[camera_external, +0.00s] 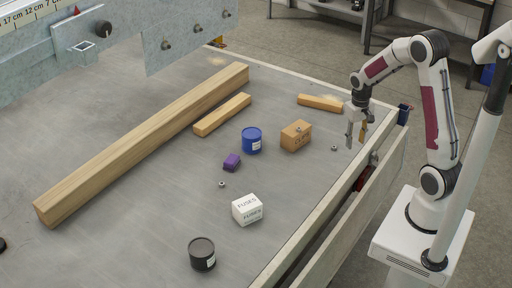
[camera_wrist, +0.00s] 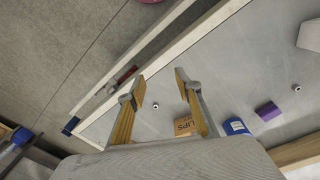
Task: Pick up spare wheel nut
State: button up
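Two small metal nuts lie on the grey trailer bed. One nut (camera_external: 334,148) is at the right, near the cardboard box and close to my gripper. It also shows in the wrist view (camera_wrist: 155,105), between and just beyond the fingertips. The other nut (camera_external: 221,184) lies between the purple block and the white fuses box, and shows at the right of the wrist view (camera_wrist: 296,87). My gripper (camera_external: 357,140) is above the bed's right edge, open and empty, fingers pointing down. In the wrist view its yellow-lined fingers (camera_wrist: 160,88) stand wide apart.
A cardboard clips box (camera_external: 295,136), blue can (camera_external: 252,140), purple block (camera_external: 231,162), white fuses box (camera_external: 247,210) and black can (camera_external: 202,254) stand on the bed. Several wooden beams lie behind, the longest one (camera_external: 150,140) at left. A raised side rail (camera_external: 310,225) borders the bed.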

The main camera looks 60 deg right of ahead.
jog(key=w+d+f, duration=0.2)
jog(key=d+f, duration=0.1)
jog(key=f, duration=0.1)
jog(key=w+d+f+m, duration=0.1)
jog(key=w+d+f, duration=0.1)
jog(key=d+f, duration=0.1)
jog(key=w+d+f+m, duration=0.1)
jog(key=w+d+f, duration=0.1)
jog(key=d+f, duration=0.2)
jog(key=shift+w+f+h, duration=0.15)
jog(key=shift+f+h, duration=0.15)
jog(key=shift+f, duration=0.4)
jog(key=m+t+h, duration=0.1)
jog(key=t, duration=0.1)
send_near(334, 147)
jog(key=shift+s+f, duration=0.2)
jog(key=shift+s, duration=0.1)
jog(key=shift+x, duration=1.3)
jog(key=shift+w+f, duration=0.1)
jog(key=shift+w+x, duration=0.15)
jog(key=shift+x, duration=1.1)
jog(key=shift+w+x, duration=0.1)
jog(key=shift+x, duration=1.15)
jog(key=shift+d, duration=0.15)
jog(key=shift+c, duration=0.3)
grip_shut()
